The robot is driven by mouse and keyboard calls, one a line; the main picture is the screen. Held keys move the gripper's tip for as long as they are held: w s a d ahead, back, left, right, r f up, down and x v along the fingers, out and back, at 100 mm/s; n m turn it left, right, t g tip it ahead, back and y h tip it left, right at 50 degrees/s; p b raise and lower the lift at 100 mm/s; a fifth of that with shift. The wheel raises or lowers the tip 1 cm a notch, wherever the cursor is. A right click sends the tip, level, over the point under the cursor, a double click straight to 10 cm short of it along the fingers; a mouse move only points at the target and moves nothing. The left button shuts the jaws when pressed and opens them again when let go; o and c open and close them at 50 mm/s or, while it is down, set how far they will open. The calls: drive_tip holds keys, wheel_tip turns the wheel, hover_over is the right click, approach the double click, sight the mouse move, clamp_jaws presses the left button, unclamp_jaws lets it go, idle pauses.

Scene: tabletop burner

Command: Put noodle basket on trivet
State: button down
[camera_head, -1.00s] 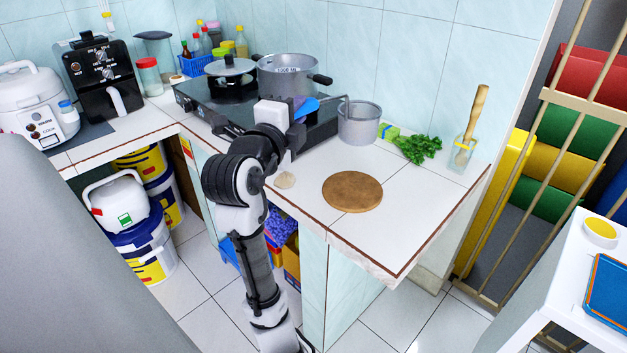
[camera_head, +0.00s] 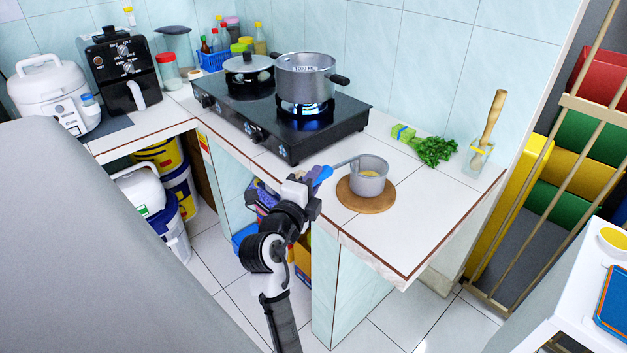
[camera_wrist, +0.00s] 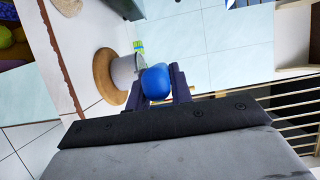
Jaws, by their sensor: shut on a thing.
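The noodle basket (camera_head: 369,181) is a small grey metal pot-shaped basket with something yellowish inside and a blue handle. In the head view it is upright over the round brown trivet (camera_head: 352,201), and its base appears to rest on it. My gripper (camera_head: 318,180) is at the handle's end, to the left of the basket. In the wrist view the jaws (camera_wrist: 158,85) are closed around the blue handle (camera_wrist: 156,82). The basket (camera_wrist: 123,70) shows beyond the handle, at the trivet (camera_wrist: 103,62), partly hidden by the handle.
A large pot (camera_head: 306,78) stands on the black stove (camera_head: 285,120) above a lit blue flame. Green herbs (camera_head: 436,150), a green box (camera_head: 403,133) and a glass holder (camera_head: 476,160) stand at the back right. The counter's right front is clear.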

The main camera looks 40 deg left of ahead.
drive_tip(key=shift+f, duration=0.2)
drive_tip(key=c, duration=1.7)
unclamp_jaws()
drive_tip(key=shift+f+b, duration=0.15)
drive_tip(key=shift+b, duration=0.15)
drive_tip(key=o, duration=0.4)
drive_tip(key=shift+o, duration=0.2)
drive_tip(key=shift+r, duration=0.2)
